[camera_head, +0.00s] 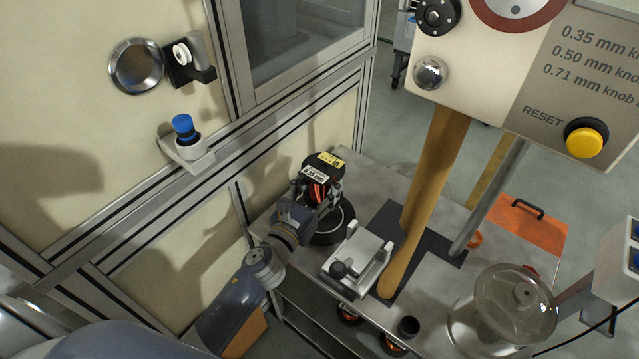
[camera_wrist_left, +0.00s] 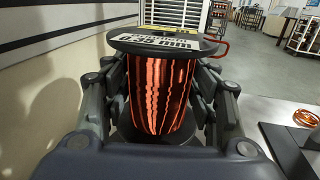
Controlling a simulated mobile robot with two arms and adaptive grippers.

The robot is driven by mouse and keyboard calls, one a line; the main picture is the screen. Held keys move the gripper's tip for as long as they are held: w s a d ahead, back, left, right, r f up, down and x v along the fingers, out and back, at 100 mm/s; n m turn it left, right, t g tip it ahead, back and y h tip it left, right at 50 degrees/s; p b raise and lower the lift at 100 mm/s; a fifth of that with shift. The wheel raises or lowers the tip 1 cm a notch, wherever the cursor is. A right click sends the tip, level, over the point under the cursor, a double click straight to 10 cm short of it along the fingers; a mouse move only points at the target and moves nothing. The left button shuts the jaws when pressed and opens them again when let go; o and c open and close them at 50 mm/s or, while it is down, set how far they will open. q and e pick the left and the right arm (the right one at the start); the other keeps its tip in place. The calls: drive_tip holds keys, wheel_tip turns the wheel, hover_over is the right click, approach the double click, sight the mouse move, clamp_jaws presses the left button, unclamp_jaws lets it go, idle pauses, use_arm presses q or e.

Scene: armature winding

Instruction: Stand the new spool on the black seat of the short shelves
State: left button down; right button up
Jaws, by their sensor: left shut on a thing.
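The spool (camera_head: 318,183) has black flanges, copper-red wire and a white label reading 0.35 mm. My left gripper (camera_head: 312,197) is shut on it, and it looks roughly upright. In the left wrist view the spool (camera_wrist_left: 160,95) stands between the two fingers of the gripper (camera_wrist_left: 160,110), label on its top flange. A black round seat (camera_head: 330,238) with a pale ring shows just below the spool on the grey top of the short shelves (camera_head: 262,222). The gripper and spool partly hide it. I cannot tell whether the spool touches it. My right gripper is not in view.
A white clamp-like fixture (camera_head: 358,258) stands close right of the seat. A wooden post (camera_head: 425,205) rises beyond it, under a panel with a yellow button (camera_head: 586,138). A clear jar (camera_head: 503,308) is at the right. Other spools (camera_head: 393,345) sit below the top.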

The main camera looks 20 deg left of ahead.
sight(320, 202)
use_arm(q)
drive_tip(key=shift+s+d+f+b, duration=0.15)
drive_tip(key=shift+f+b, duration=0.5)
drive_tip(key=shift+b, duration=0.2)
wheel_tip(320, 202, down, 5)
drive_tip(key=b, duration=0.4)
drive_tip(key=shift+r, duration=0.15)
drive_tip(key=shift+f+b, duration=0.55)
drive_tip(key=shift+b, duration=0.2)
